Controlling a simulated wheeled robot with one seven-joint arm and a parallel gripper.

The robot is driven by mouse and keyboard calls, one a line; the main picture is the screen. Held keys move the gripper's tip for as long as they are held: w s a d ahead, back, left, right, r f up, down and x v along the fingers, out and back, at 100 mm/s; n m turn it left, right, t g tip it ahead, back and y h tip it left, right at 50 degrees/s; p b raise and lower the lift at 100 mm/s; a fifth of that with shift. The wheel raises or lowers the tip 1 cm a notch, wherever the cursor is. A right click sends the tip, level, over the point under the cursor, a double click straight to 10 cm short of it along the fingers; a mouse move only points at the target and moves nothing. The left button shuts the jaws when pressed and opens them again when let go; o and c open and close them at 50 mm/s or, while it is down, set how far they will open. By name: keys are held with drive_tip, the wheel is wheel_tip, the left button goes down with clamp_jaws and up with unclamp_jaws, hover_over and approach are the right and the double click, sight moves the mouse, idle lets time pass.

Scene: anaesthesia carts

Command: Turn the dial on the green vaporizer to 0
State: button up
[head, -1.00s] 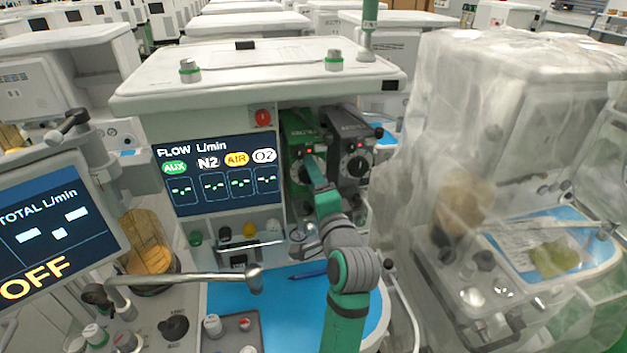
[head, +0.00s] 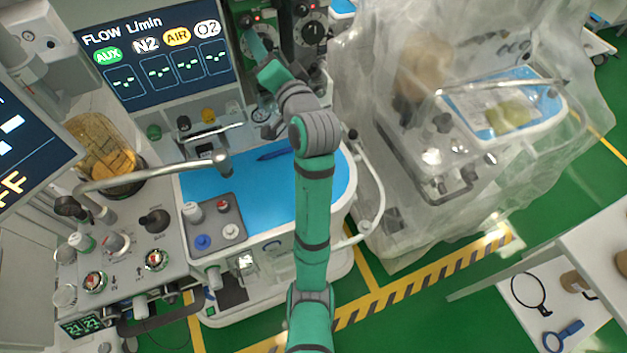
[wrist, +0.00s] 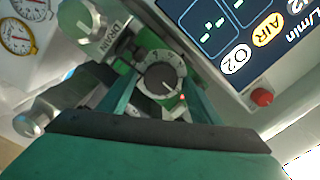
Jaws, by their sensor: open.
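The green vaporizer (head: 241,8) is at the top of the head view, cut off by the frame edge. My gripper (wrist: 161,92) is open, with one finger on each side of the dial. I cannot tell whether the fingers touch it. The gripper (head: 256,45) is small and partly hidden in the head view.
A darker vaporizer with its own dial (head: 314,31) stands close to the right. The flow screen (head: 155,55) is to the left. Below are a blue work surface (head: 225,195) with a pen (head: 274,154) and a horizontal metal bar (head: 150,174). A plastic-draped cart (head: 385,110) stands at right.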

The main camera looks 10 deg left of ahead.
drive_tip(key=n, duration=0.5)
drive_tip(key=shift+a, duration=0.1)
drive_tip(key=n, duration=0.4)
drive_tip(key=shift+s+h, duration=0.1)
drive_tip(key=shift+h, duration=0.2)
drive_tip(key=v, duration=1.1)
drive_tip(key=s+d+f+m+h, duration=0.1)
drive_tip(key=s+d+f+h, duration=0.1)
drive_tip(key=f, duration=0.5)
drive_tip(key=s+d+f+m+h, duration=0.2)
drive_tip(key=s+d+f, duration=0.1)
drive_tip(key=f, duration=0.4)
drive_tip(key=s+d+f+m+t+h, duration=0.1)
drive_tip(key=s+d+f+m, duration=0.1)
drive_tip(key=s+f, duration=0.2)
drive_tip(key=shift+s+d+f+h, duration=0.2)
drive_tip(key=shift+f+h, duration=0.2)
drive_tip(key=shift+f, duration=1.5)
